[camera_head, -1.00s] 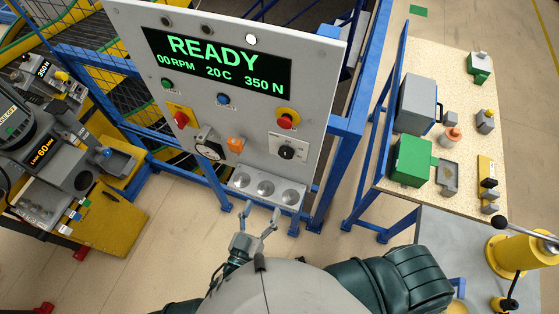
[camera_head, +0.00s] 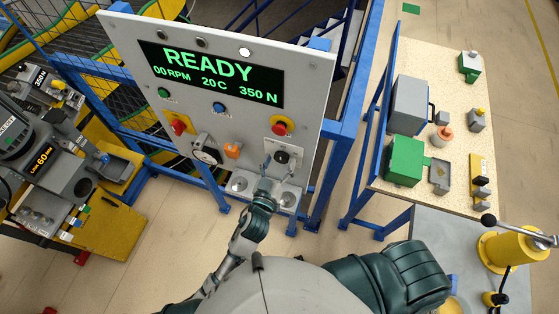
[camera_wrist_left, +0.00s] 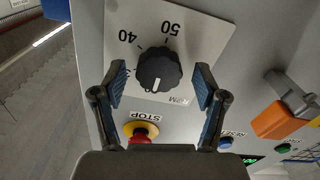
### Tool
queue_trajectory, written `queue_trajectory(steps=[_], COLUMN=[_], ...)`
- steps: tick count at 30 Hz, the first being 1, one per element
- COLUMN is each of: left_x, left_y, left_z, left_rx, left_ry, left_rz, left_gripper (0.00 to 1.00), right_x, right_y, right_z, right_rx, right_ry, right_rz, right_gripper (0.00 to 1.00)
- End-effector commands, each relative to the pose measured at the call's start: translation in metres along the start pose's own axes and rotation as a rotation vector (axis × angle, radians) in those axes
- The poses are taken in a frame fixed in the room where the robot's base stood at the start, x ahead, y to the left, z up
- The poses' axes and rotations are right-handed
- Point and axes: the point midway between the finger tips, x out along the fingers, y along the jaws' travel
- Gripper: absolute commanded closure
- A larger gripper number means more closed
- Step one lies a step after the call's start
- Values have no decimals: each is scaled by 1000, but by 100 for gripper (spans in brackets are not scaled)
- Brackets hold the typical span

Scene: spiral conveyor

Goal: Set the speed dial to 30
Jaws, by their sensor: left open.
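The speed dial (camera_head: 283,156) is a black round knob on a white plate low on the right of the grey control panel. In the left wrist view the dial (camera_wrist_left: 158,72) appears upside down, its white mark toward the bottom of the picture, away from the printed 40 and 50. A number at the plate's left is partly hidden by a finger. My left gripper (camera_head: 277,168) is open in front of the dial. In the wrist view its blue-padded fingers stand either side of the knob, with gaps. Contact is not visible. My right gripper is not in view.
The panel display (camera_head: 210,75) reads READY, 00 RPM, 20 C, 350 N. A red stop button (camera_head: 280,128) on yellow sits just above the dial. An orange handle (camera_head: 232,150) is left of it. A grey ledge with round cups (camera_head: 240,186) juts out below.

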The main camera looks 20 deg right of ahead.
Motion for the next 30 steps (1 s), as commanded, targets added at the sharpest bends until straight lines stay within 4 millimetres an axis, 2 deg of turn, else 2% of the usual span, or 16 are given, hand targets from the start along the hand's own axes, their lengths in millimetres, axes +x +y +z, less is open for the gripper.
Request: queue_trajectory(steps=[7, 8, 12, 15, 23, 30], left_x=[1, 1, 1, 1, 1, 1], left_y=[1, 1, 1, 1, 1, 1], left_z=[0, 0, 0, 0, 0, -2], left_rx=[0, 0, 0, 0, 18, 124], left_ry=[0, 0, 0, 0, 0, 1], left_rz=[0, 0, 0, 0, 0, -1], left_gripper=[28, 32, 68, 88, 87, 87], right_x=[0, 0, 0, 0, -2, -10], right_y=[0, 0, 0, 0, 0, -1], right_z=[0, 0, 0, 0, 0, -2], right_rx=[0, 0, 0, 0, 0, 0], right_ry=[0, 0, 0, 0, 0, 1], right_rz=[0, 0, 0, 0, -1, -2], right_gripper=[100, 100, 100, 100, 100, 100])
